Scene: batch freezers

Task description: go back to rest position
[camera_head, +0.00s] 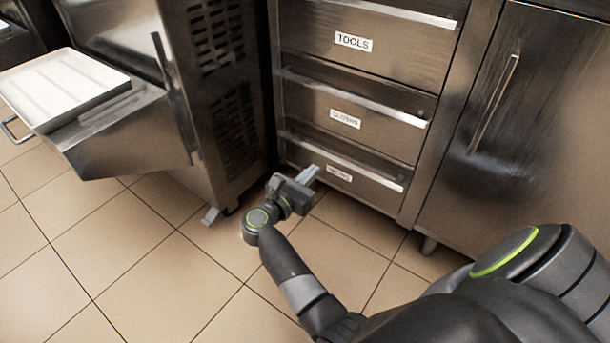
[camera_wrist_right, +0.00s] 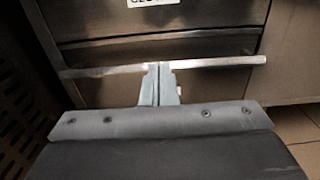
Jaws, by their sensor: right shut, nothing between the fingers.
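My right gripper (camera_head: 308,174) is in front of the bottom drawer (camera_head: 345,172) of the steel cabinet in the head view. Its fingers are together with nothing between them. In the right wrist view the closed fingers (camera_wrist_right: 159,84) overlap the bottom drawer's bar handle (camera_wrist_right: 215,63); I cannot tell whether they touch it. The drawer looks closed, and its label is too blurred to read. My left gripper is not in view.
Above are a middle drawer (camera_head: 345,118) and a drawer labelled TOOLS (camera_head: 370,43), both closed. At left a freezer front (camera_head: 130,130) juts out with a white tray (camera_head: 65,85) on it. A cabinet door (camera_head: 540,120) is at right. Tiled floor (camera_head: 150,250) is clear at lower left.

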